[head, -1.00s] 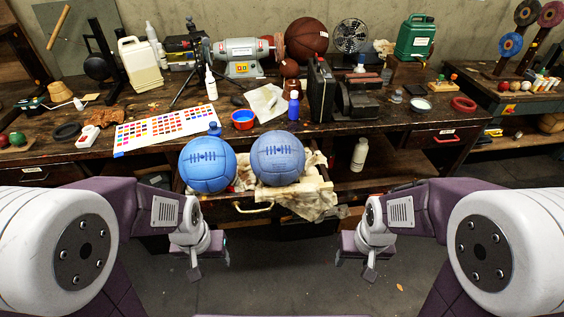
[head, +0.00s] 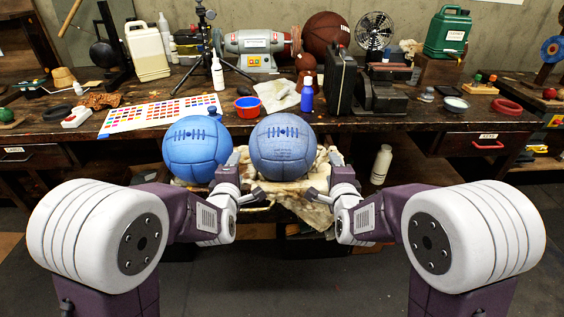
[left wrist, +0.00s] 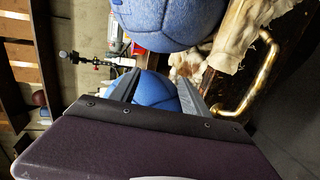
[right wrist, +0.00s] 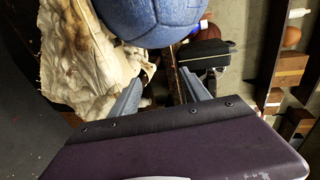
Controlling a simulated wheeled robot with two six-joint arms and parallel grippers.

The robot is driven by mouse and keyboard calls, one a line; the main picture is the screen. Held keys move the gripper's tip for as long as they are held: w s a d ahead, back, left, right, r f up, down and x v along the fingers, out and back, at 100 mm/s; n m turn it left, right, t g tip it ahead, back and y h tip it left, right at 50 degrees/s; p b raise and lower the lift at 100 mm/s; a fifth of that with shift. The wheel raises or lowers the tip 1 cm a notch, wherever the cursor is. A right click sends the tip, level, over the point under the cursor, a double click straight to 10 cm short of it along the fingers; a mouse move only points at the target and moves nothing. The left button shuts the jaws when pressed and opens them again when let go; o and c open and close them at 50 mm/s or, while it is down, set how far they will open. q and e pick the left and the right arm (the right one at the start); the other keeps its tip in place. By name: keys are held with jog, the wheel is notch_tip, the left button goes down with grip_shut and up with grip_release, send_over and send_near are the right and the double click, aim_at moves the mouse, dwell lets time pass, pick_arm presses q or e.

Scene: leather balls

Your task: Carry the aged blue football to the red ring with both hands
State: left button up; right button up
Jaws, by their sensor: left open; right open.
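The aged blue football (head: 284,147), dull and faded, rests on a pale cloth over the open drawer. A brighter blue football (head: 192,150) sits just left of it. My left gripper (head: 244,176) is open and empty, low at the aged ball's left front, overlapping the brighter ball's edge in the head view. My right gripper (head: 325,175) is open and empty at its lower right. The aged ball also shows at the top of the left wrist view (left wrist: 165,22) and right wrist view (right wrist: 152,18). The red ring (head: 507,107) lies on the bench at right.
The cloth (head: 312,205) hangs over the drawer front. A white bottle (head: 381,164) stands right of the drawer.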

pick_arm(q)
jog(key=shift+d+r, duration=0.1)
pick_arm(e)
jog(key=shift+r, duration=0.1)
jog(key=x, duration=1.4)
jog(key=shift+w+a, duration=0.1)
jog(key=shift+a, duration=0.65)
pick_arm(q)
jog(key=x, duration=1.4)
jog(key=shift+d, duration=0.15)
